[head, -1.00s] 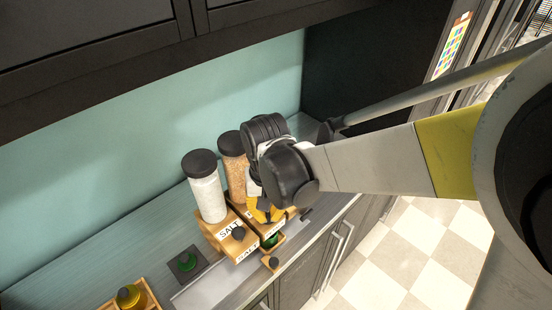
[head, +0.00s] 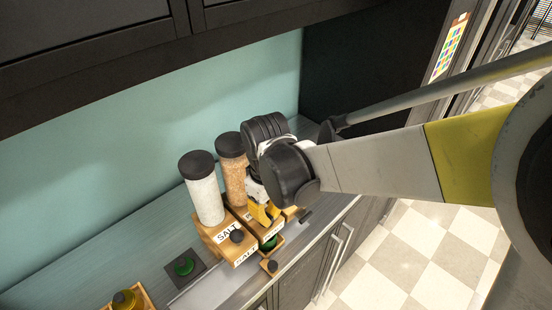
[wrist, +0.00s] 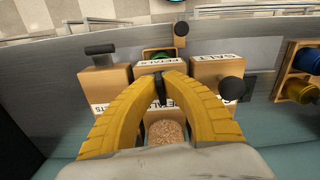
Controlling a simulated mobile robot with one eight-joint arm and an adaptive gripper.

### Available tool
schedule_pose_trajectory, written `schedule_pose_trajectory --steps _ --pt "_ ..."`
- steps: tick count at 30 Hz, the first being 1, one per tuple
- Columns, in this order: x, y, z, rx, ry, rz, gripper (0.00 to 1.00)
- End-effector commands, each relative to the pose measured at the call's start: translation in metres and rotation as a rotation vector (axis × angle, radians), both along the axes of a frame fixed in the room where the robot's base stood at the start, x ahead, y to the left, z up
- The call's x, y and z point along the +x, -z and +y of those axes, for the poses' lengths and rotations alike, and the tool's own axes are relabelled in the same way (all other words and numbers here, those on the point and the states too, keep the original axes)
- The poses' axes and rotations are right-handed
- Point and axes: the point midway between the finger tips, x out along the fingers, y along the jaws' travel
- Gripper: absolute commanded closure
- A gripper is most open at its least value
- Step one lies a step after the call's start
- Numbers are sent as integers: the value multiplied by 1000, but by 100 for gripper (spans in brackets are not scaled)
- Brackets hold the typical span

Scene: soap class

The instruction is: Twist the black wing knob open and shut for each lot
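Three wooden dispensers stand in a row. The salt one (head: 222,240) has a white-filled jar (head: 204,190) and a round black knob (wrist: 231,88). The middle petals one (wrist: 178,72) holds pinkish-tan grains. The left one in the wrist view (wrist: 95,85) has a black T-bar (wrist: 100,49). My gripper (head: 263,214) is at the middle dispenser's front. In the wrist view its yellow fingers (wrist: 161,84) close on the black wing knob (wrist: 160,92), which shows as a thin dark strip between the tips. A green piece (head: 269,243) sits in a small wooden tray (wrist: 148,52) below the outlet.
A dark plate with a green piece (head: 185,265) lies left on the counter (head: 130,260). A wooden rack with a yellow-green round item (head: 125,299) stands further left. The counter edge is close in front. The dark upper cabinet (head: 90,40) hangs above.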

Motion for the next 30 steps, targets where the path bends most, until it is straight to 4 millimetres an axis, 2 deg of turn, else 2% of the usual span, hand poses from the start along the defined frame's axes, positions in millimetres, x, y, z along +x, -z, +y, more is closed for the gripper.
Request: schedule_pose_trajectory --steps 15,30 --pt "3 0 -1 -1 -402 0 100" --pt "3 0 -1 0 -525 0 100"
